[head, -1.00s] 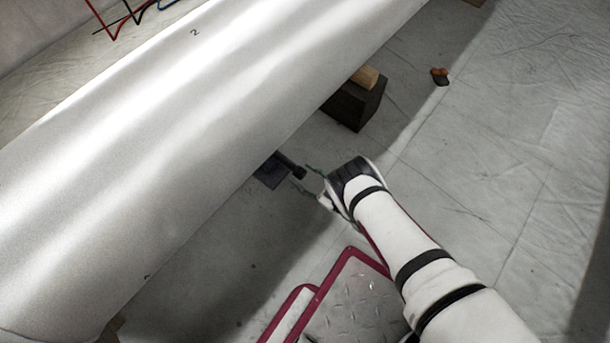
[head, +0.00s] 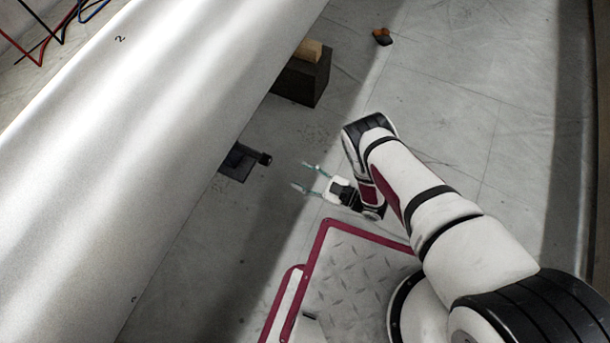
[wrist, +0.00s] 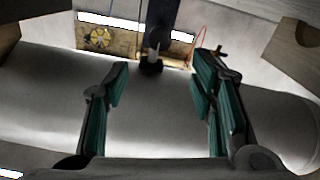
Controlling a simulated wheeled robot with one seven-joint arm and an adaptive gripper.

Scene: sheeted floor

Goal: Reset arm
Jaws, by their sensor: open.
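My gripper (head: 308,177) is open and empty in the head view, with its two thin teal fingers apart and pointing left. It hangs over the floor to the right of a dark plate with a black cylindrical piece (head: 240,160), with a clear gap between them. In the wrist view the gripper's teal-padded fingers (wrist: 160,105) stand wide apart with nothing between them. Behind them lies the large pale cylinder (wrist: 155,120). My white arm reaches in from the lower right of the head view, bent at the elbow.
The large pale cylinder (head: 130,130) fills the left of the head view. A dark block with wood on top (head: 302,82) stands beside it. A small orange and black object (head: 382,37) lies on the sheeted floor (head: 470,120), which is mostly clear. Cables (head: 45,45) are at upper left.

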